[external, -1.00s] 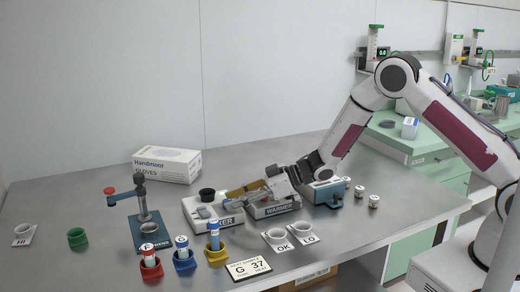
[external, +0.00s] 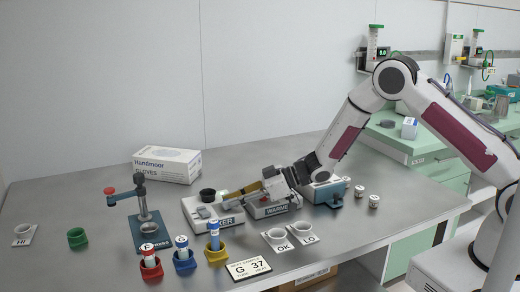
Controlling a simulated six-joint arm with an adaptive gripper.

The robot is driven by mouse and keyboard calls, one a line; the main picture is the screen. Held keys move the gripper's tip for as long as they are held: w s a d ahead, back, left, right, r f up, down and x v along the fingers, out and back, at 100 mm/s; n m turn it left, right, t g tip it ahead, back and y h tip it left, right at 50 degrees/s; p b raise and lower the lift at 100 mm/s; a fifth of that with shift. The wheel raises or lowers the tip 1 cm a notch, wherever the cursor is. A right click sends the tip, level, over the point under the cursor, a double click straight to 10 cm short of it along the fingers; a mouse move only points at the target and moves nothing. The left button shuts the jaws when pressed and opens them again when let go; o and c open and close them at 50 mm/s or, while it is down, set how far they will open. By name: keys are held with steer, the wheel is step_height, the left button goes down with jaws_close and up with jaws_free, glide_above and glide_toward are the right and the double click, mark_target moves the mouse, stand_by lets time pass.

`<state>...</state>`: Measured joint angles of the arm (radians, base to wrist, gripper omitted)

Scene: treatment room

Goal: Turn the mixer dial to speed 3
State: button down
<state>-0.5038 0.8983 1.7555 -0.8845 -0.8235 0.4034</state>
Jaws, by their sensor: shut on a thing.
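The mixer (external: 196,214) is a white box with a dark label on its front, of which only the last letters show. A black round cup (external: 207,195) sits on its top. My gripper (external: 226,196) reaches in from the right, lying low over the mixer's right part. Its fingers are shut on what appears to be the mixer dial. The dial itself is hidden by the fingers, so its pointer and speed marks cannot be read.
The warmer (external: 268,210) stands right of the mixer, under my gripper. A blue-grey device (external: 325,191) is further right. Several tubes in coloured holders (external: 184,261), a press (external: 146,232) and a sign card (external: 249,269) stand near. A glove box (external: 167,166) is behind.

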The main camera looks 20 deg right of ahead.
steer(key=shift+s+a+r+m+t+h, duration=0.15)
steer(key=shift+m+t+h, duration=0.3)
steer(key=shift+m+t, duration=0.25)
steer(key=shift+a+r+m+t+h, duration=0.15)
steer(key=shift+m+t+h, duration=0.3)
steer(key=shift+m+t, duration=0.25)
steer(key=shift+m+t+h, duration=0.6)
steer(key=shift+m+t, duration=0.1)
steer(key=shift+m, duration=0.1)
steer(key=c, duration=1.8)
jaws_free()
steer(key=shift+f, duration=0.1)
steer(key=shift+c, duration=0.2)
steer(key=shift+f, duration=0.1)
steer(key=shift+s+d, duration=0.15)
steer(key=shift+d, duration=0.05)
steer(key=v, duration=1.1)
steer(key=shift+s+d+r, duration=0.2)
steer(key=shift+s+r, duration=0.05)
